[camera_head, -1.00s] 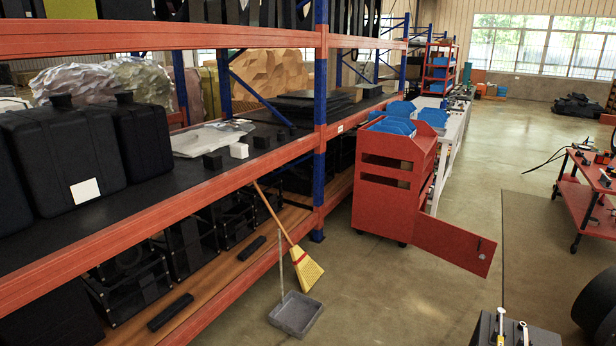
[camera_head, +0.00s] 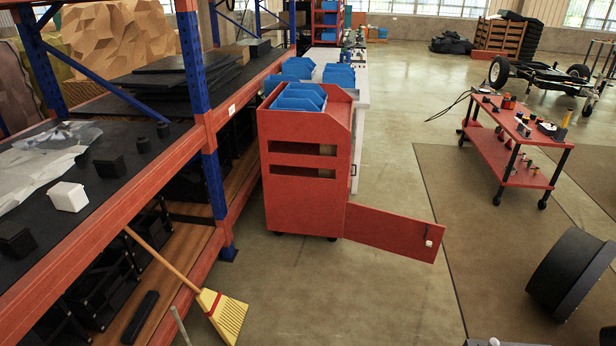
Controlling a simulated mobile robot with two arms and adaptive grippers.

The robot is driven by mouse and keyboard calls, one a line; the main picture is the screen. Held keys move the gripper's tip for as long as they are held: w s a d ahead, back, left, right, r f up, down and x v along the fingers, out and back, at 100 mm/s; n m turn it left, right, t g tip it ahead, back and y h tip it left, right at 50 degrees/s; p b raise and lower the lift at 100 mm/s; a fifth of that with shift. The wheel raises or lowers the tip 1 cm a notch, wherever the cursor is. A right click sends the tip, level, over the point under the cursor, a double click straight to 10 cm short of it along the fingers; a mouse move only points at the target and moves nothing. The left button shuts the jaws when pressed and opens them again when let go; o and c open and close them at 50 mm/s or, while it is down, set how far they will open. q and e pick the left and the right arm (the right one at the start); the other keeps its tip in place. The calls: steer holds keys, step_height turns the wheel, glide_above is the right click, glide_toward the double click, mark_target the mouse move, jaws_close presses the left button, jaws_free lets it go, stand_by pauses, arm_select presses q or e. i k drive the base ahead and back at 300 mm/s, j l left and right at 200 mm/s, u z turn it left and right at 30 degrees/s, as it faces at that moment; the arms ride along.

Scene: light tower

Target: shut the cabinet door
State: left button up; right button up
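The red cabinet (camera_head: 305,203) stands on the floor beside the shelving, with blue bins (camera_head: 299,98) on top and two dark slots in its upper front. Its red door (camera_head: 391,231) hangs wide open and sticks out to the right, near the floor. A small light handle or lock (camera_head: 429,243) shows near the door's free end. The cabinet's inside behind the door is hidden from this angle. Neither of my grippers is in view.
Orange and blue shelving (camera_head: 205,120) runs along the left. A broom (camera_head: 222,312) leans there. The floor in front of the cabinet and door is clear.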

mark_target(398, 234)
steer(key=i+z, duration=0.35)
steer(key=i+j+z, duration=0.5)
steer(key=i+z, duration=0.15)
steer(key=i, duration=1.2)
steer(key=z, duration=0.05)
